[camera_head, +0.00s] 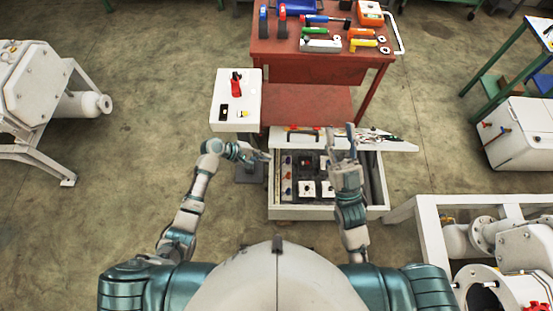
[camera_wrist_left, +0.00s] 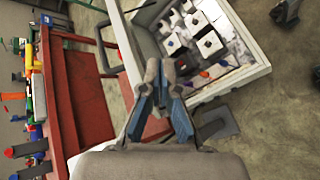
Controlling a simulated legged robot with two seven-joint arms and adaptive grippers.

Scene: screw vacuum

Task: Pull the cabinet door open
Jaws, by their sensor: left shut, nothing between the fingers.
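The white cabinet (camera_head: 328,213) stands in front of me with its inside exposed, showing several white blocks and dark parts. Its white door (camera_head: 398,146) stands open along the far side and reaches past the right wall. The door also shows in the left wrist view (camera_wrist_left: 122,32), with a dark handle (camera_wrist_left: 101,45) on its outer face. My left gripper (camera_head: 264,156) is shut and empty, beside the cabinet's left wall near the door; its fingertips show in the left wrist view (camera_wrist_left: 165,72). My right gripper (camera_head: 343,138) is open over the cabinet, with its fingertips near the door.
A red workbench (camera_head: 320,70) with several tools stands beyond the cabinet. A white pedestal box (camera_head: 237,88) with a red switch is at its left. A white frame with machinery (camera_head: 435,240) is at right.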

